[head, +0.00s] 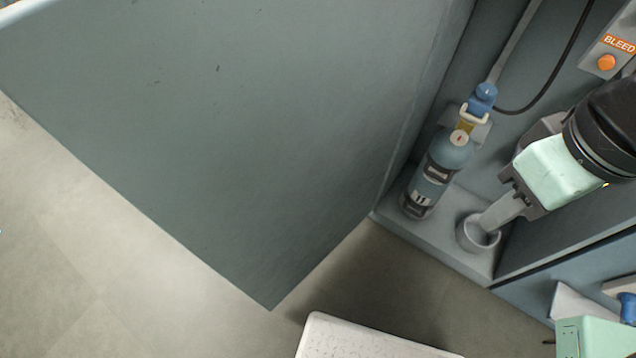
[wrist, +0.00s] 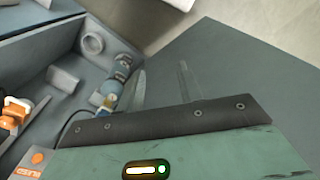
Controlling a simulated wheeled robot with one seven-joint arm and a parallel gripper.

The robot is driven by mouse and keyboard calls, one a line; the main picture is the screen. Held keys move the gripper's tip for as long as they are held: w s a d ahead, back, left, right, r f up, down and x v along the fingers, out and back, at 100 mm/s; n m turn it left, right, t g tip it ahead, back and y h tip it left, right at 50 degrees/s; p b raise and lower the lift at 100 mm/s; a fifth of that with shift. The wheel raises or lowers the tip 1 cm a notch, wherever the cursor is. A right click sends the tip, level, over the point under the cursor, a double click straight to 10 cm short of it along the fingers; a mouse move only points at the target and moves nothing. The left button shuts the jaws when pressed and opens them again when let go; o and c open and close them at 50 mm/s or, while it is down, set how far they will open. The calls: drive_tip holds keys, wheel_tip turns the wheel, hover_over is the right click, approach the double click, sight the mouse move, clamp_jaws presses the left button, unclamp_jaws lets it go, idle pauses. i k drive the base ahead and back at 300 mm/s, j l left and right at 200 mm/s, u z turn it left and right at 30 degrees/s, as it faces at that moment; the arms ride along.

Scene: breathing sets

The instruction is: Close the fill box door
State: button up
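The fill box door (head: 220,130) is a large flat grey-green panel. It stands swung open, filling the left and middle of the head view; in the wrist view (wrist: 245,85) it spreads over the right side. The fill box (head: 460,260) is open at the right, and its interior also shows in the wrist view (wrist: 40,55). My gripper (head: 488,222) is at the box opening, to the right of the door and apart from it in the head view. In the wrist view its two fingers (wrist: 160,70) are spread with nothing between them. The door's latch is not visible.
A blue-grey cylinder (head: 435,170) with a blue valve (head: 483,98) stands in the box, beside an empty round holder (head: 478,235). A black hose (head: 560,70) hangs behind. An orange bleed button (head: 606,62) is at upper right. Bare floor (head: 90,240) lies left of the door.

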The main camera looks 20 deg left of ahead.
sight(257, 135)
drive_tip(key=k+j+z, duration=0.1)
drive_tip(key=j, duration=0.3)
drive_tip(key=k+j+z, duration=0.1)
drive_tip(key=k+j, duration=0.25)
drive_tip(key=k+j+z, duration=0.1)
drive_tip(key=k+j, duration=0.15)
drive_tip(key=j, duration=0.2)
drive_tip(key=k+j, duration=0.1)
drive_tip(key=j, duration=0.25)
drive_tip(key=k+j+z, duration=0.15)
drive_tip(key=j, duration=0.55)
drive_tip(key=k+j+z, duration=0.15)
drive_tip(key=j, duration=0.2)
